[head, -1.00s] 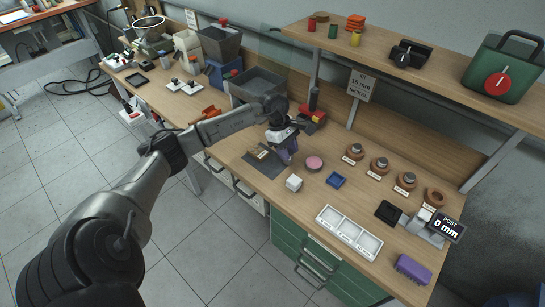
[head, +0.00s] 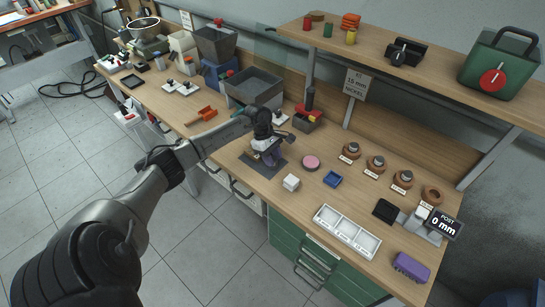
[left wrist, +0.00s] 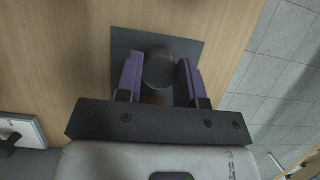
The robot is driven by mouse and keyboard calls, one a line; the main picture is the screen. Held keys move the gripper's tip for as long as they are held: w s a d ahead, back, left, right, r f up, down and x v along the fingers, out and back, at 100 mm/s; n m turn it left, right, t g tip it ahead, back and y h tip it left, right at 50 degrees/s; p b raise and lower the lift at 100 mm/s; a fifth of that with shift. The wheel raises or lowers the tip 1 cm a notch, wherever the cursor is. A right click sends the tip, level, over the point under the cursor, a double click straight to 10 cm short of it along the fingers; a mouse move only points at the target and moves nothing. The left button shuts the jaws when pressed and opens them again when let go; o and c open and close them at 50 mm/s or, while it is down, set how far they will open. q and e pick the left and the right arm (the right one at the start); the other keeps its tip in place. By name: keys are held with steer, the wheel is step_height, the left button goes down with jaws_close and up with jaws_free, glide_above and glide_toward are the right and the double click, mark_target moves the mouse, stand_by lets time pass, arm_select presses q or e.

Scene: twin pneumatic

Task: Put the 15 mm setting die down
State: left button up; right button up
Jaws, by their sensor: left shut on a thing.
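My left gripper (head: 272,159) is over the dark grey mat (head: 248,162) on the workbench. In the left wrist view its purple fingers (left wrist: 158,80) stand on either side of a grey cylinder, which looks like the setting die (left wrist: 159,68). The gripper is shut on it, above or on the mat (left wrist: 190,46); I cannot tell whether it touches. In the head view the gripper hides the die. My right gripper is not in view.
Several labelled round brown holders stand in a row; the rightmost (head: 432,194) looks empty. A white sectioned tray (head: 347,232) lies near the front edge.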

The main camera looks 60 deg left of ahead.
arm_select(q)
steer(key=shift+a+r, duration=0.1)
steer(key=o, duration=0.7)
steer(key=shift+f, duration=0.2)
steer(key=shift+c, duration=0.2)
steer(key=o, duration=0.4)
steer(key=shift+o, duration=0.2)
steer(key=shift+r, duration=0.1)
